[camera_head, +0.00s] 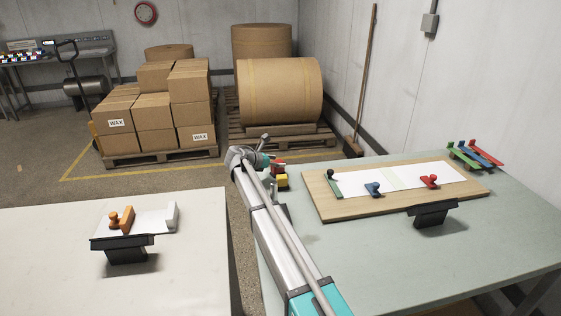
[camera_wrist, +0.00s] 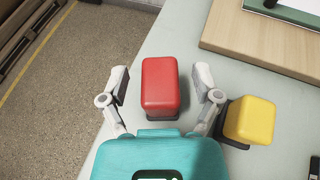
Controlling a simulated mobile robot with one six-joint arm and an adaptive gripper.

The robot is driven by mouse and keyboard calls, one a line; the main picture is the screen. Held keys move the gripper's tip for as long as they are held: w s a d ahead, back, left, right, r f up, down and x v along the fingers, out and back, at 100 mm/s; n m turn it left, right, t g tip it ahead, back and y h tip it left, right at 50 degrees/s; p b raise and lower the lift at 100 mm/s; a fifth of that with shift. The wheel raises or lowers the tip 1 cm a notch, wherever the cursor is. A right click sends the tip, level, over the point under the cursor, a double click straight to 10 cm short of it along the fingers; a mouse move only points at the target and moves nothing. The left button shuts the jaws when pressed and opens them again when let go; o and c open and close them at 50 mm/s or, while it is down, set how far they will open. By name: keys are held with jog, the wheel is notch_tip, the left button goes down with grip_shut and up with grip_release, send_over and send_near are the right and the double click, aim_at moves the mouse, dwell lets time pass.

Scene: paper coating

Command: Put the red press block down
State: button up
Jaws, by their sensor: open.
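The red press block (camera_wrist: 160,88) stands on the grey-green table (camera_wrist: 195,30) near its left edge. It also shows small and partly hidden beyond my arm in the head view (camera_head: 278,169). My gripper (camera_wrist: 160,92) is open, with one finger on each side of the red block. Narrow gaps show between both fingers and the block, so it does not look gripped. A yellow block (camera_wrist: 249,120) with a dark base stands just right of the right finger; it also shows in the head view (camera_head: 282,181).
A wooden board (camera_head: 330,207) bearing white paper and small handled tools lies to the right on the table. A dark stand (camera_head: 432,215) is at its front. Red, blue and green tools (camera_head: 474,155) lie at the far right. The table's left edge is close to the red block.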

jog(key=p+v, duration=0.3)
jog(key=v, duration=0.5)
jog(key=shift+r, duration=0.2)
jog(key=shift+v, duration=1)
jog(key=shift+f, duration=0.1)
dwell(0.4)
